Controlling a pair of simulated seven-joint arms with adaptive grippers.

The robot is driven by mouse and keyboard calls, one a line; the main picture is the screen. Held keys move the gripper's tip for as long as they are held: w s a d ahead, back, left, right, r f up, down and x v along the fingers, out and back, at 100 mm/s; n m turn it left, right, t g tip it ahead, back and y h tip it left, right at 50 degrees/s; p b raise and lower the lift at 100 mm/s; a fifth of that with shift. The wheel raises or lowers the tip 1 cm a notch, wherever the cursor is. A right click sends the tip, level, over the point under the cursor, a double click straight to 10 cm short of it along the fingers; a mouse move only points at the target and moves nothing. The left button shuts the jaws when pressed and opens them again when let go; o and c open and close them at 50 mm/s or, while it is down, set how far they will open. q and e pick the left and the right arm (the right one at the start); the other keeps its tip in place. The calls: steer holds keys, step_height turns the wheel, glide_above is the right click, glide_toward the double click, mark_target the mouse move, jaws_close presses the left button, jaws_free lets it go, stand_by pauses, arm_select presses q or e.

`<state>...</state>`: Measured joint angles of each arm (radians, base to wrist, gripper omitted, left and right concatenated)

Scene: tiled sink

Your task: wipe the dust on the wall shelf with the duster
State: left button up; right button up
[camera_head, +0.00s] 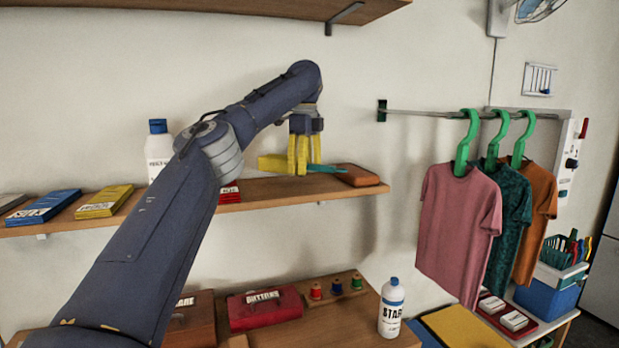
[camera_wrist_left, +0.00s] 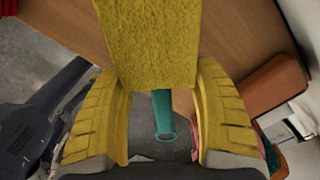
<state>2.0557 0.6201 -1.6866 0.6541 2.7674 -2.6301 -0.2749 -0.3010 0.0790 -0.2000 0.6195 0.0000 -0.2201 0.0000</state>
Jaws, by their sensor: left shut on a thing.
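The duster has a yellow block head (camera_head: 271,163) and a teal handle (camera_head: 327,169). My left gripper (camera_head: 303,170), with yellow fingers, is shut on the duster just over the right part of the wall shelf (camera_head: 290,193). In the left wrist view the duster's yellow head (camera_wrist_left: 150,45) and teal handle (camera_wrist_left: 163,112) lie between the fingers. I cannot tell whether the head touches the shelf. I cannot make out dust on the shelf; my arm hides part of it. My right gripper is not in view.
A brown wallet-like item (camera_head: 357,175) lies at the shelf's right end. Another shelf (camera_head: 270,8) is above. Shirts (camera_head: 458,225) hang on a rail at right.

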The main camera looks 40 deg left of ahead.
arm_select(q)
step_height(320, 180, up, 3)
steer(key=shift+d+f, duration=0.15)
steer(key=shift+f, duration=0.05)
steer(key=shift+r, duration=0.75)
